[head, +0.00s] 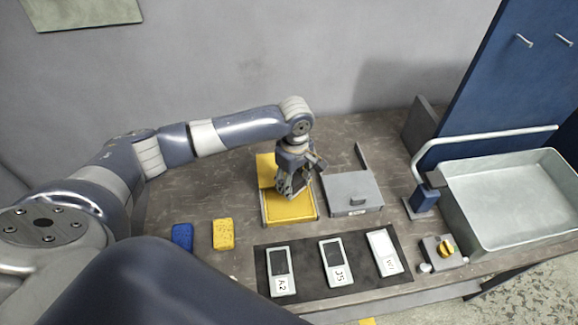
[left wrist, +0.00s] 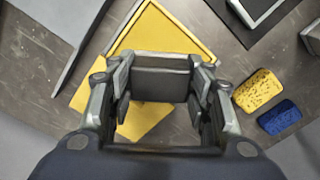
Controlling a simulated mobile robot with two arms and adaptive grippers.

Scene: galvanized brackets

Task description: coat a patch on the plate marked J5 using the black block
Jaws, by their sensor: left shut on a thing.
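The plate marked J5 (head: 333,262) lies in the middle of a dark mat (head: 310,284), with a dark area on its upper part and its label at the lower end. My left gripper (head: 293,188) is shut on the black block (left wrist: 160,82), which shows as a dark slab between the fingers in the left wrist view. The gripper is over the yellow pad (head: 283,214) in its tray, behind the plates. I cannot tell whether the block touches the pad. My right gripper is not in view.
Plate A2 (head: 279,271) and a third, paler plate (head: 384,252) flank J5. Blue (head: 182,236) and yellow (head: 223,234) sponges lie left. A grey box (head: 353,192) stands right of the pad. Further right are a knob fixture (head: 443,250) and a metal basin (head: 515,205).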

